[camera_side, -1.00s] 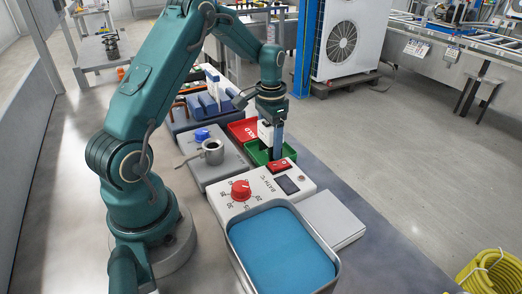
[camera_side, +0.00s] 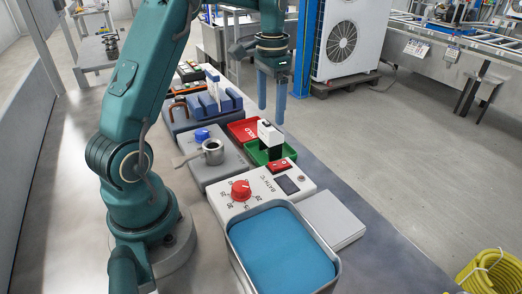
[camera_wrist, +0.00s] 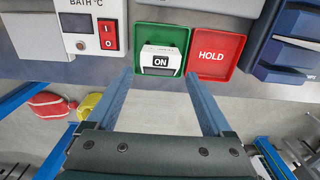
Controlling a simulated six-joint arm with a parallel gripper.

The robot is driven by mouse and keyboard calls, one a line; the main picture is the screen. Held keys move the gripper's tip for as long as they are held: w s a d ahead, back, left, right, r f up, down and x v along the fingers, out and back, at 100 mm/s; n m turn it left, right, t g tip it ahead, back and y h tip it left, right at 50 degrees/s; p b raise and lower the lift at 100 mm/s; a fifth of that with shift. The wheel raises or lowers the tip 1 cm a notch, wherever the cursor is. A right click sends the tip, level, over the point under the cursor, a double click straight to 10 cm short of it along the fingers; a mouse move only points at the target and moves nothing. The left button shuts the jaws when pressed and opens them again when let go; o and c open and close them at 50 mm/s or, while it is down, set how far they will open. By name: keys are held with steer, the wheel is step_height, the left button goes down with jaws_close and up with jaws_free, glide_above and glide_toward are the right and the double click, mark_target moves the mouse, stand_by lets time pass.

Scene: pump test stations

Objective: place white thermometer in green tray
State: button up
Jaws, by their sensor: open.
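The white thermometer (camera_side: 268,132), with a dark lower part, stands in the green tray (camera_side: 252,153). In the wrist view the thermometer (camera_wrist: 160,60) shows a label reading ON and sits within the green tray (camera_wrist: 142,30). My gripper (camera_side: 272,112) is raised above the tray and apart from the thermometer. Its two blue fingers are spread and empty. In the wrist view the gripper (camera_wrist: 160,82) has its fingers on either side below the thermometer, with nothing between them.
A red tray marked HOLD (camera_side: 243,130) lies beside the green tray. A bath unit (camera_side: 262,188) with a red knob and blue-filled basin (camera_side: 280,250) stands in front. A metal pot (camera_side: 213,152) and a blue rack (camera_side: 215,102) are to the left.

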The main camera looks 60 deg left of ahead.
steer(key=shift+r, duration=0.8)
steer(key=shift+d+r, duration=0.15)
steer(key=shift+r, duration=0.15)
steer(key=s+d+r+t, duration=0.3)
steer(key=s+d+r, duration=0.3)
steer(key=d, duration=0.4)
steer(key=s+d+f+t, duration=0.2)
steer(key=s+d+f, duration=0.2)
steer(key=s, duration=0.5)
steer(key=shift+s+d+t, duration=0.3)
steer(key=shift+d, duration=0.75)
